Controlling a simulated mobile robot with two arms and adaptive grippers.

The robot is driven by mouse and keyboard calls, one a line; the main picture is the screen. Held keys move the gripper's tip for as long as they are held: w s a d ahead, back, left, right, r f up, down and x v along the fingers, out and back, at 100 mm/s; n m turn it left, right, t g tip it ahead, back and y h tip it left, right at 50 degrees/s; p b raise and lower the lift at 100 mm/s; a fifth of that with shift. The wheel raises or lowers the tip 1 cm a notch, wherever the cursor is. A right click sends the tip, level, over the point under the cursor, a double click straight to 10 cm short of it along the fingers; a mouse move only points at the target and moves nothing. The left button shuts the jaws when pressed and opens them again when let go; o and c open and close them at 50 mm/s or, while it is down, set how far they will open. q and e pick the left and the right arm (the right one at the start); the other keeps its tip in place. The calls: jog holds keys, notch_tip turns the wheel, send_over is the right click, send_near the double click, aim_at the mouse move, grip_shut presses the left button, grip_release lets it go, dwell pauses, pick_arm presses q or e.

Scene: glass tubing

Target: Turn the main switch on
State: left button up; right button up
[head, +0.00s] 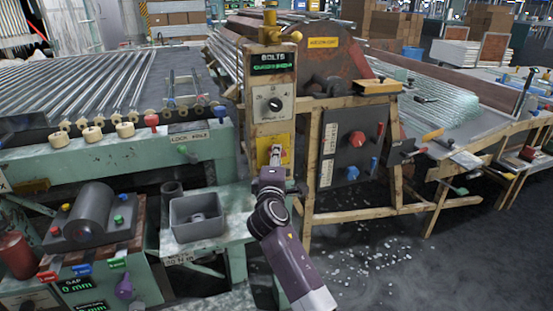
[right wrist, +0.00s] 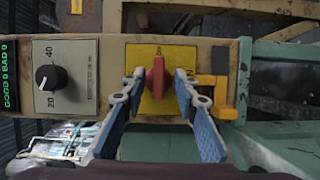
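The main switch is a red knob (right wrist: 157,78) on a yellow plate (right wrist: 170,54) in the right wrist view. The same yellow plate (head: 257,152) is low on the upright beige panel post in the head view, where my arm hides the knob. My right gripper (right wrist: 163,88) is open, with its blue-backed fingers on either side of the red knob. Whether either fingertip touches the knob I cannot tell. In the head view the right gripper (head: 276,157) is right in front of the yellow plate. My left gripper is not in view.
A dark box with red and blue knobs (head: 351,150) stands to the right. A grey bin (head: 197,216) is on the green bench at left. A yellow bracket (right wrist: 222,97) is beside the plate.

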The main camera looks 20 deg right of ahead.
jog(key=v, duration=1.2)
